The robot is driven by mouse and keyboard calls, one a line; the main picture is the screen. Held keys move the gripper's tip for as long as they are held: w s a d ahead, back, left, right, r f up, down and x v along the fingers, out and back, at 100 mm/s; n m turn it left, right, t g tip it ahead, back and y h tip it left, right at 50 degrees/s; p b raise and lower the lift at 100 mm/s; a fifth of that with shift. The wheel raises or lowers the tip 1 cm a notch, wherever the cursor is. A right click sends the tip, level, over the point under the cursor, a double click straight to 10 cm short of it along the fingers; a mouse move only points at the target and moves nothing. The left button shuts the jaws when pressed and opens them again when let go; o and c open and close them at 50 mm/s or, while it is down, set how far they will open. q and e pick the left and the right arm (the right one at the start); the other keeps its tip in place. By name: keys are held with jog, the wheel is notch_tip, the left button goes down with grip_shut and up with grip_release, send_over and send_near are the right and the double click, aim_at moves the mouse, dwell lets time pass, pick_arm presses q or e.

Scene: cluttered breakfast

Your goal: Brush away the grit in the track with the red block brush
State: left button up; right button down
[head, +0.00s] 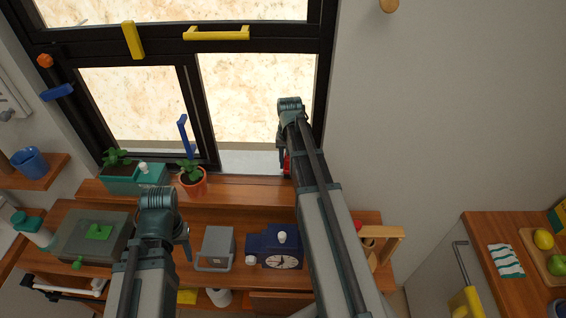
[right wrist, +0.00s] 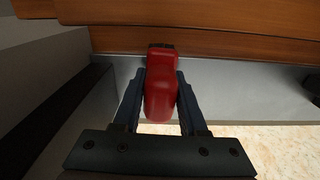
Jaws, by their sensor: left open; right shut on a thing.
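The red block brush (right wrist: 161,90) is held between the two fingers of my right gripper (right wrist: 160,78) in the right wrist view. Its dark end points at the wooden sill edge. A bit of the red brush (head: 287,164) shows beside my right arm in the head view, at the window's lower right corner. The grey track (right wrist: 235,100) runs under the brush along the sill. I cannot make out any grit on it. Whether the brush touches the track is unclear. My left gripper (head: 187,241) is open and empty above the wooden bench.
A potted plant (head: 192,182) and a teal box (head: 135,178) stand left on the sill (head: 240,187). A blue clock (head: 273,246) and a grey box (head: 216,248) stand between my arms. A dark piece (right wrist: 313,88) shows at the track's right.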

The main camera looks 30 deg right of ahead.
jog(key=shift+s+d, duration=0.4)
jog(key=shift+d, duration=0.4)
notch_tip(320, 180, up, 6)
jog(key=p, duration=0.6)
notch_tip(320, 180, up, 3)
jog(key=p, duration=0.3)
jog(key=shift+r, duration=0.1)
